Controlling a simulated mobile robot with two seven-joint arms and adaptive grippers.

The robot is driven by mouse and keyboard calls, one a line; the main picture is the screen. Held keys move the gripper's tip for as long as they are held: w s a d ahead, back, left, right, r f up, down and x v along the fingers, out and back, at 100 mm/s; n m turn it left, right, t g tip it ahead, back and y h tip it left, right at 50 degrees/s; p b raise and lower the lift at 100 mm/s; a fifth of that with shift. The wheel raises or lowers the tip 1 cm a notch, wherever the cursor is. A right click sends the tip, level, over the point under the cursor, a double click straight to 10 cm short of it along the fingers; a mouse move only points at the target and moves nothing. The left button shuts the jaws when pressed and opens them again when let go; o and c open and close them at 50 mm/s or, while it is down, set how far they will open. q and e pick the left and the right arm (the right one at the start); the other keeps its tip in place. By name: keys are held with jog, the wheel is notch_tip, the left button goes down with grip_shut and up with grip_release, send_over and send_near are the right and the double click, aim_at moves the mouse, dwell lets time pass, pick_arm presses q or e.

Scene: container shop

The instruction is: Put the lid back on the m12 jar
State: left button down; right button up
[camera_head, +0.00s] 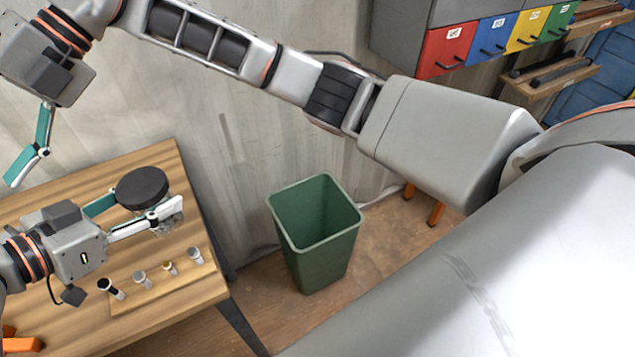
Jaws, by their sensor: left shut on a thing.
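A round black lid (141,188) shows in the head view above the wooden table, near its back right part. My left gripper (138,212) comes in from the left and is shut, with its fingers on either side of the lid's near edge. A clear glass jar (168,226) shows partly just below the right fingertip; most of it is hidden by the lid and fingers. I cannot tell whether the lid touches the jar. My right gripper (30,150) hangs at the upper left, away from the lid; its jaw opening is unclear.
Several small capped vials (141,279) stand on a thin wooden board (190,292) at the table's front right. A green bin (316,240) stands on the floor to the right. Coloured drawers (447,50) are at upper right. The table's left back part (60,195) is clear.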

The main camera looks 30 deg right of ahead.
jog(key=w+d+f+m+t+y, duration=0.3)
jog(key=w+d+m+t+y, duration=0.3)
jog(key=w+m+y, duration=0.35)
jog(key=d+f+m+t+h, duration=1)
jog(key=d+f+m+t, duration=0.6)
jog(key=d+f+m, duration=0.3)
jog(key=s+d+f+m+g+h, duration=0.1)
jog(key=s+d+f+m+h, duration=0.25)
jog(key=f, duration=0.55)
jog(key=s+d+f+m+g+h, duration=0.1)
jog(key=s+d+f+m+h, duration=0.2)
jog(key=f, duration=0.6)
jog(key=s+d+f+g+h, duration=0.1)
jog(key=s+d+f+g, duration=0.2)
jog(key=s+f, duration=0.4)
jog(key=s+d+f+m+g+h, duration=0.1)
jog(key=s+d+f+g+h, duration=0.1)
jog(key=s+d+f, duration=0.3)
jog(key=s+f+g, duration=0.1)
jog(key=s+f, duration=0.2)
jog(key=s, duration=0.4)
jog(key=shift+s+d+f+m, duration=0.2)
jog(key=shift+s+d+m, duration=0.1)
jog(key=shift+s, duration=0.1)
pick_arm(q)
jog(key=shift+r, duration=0.1)
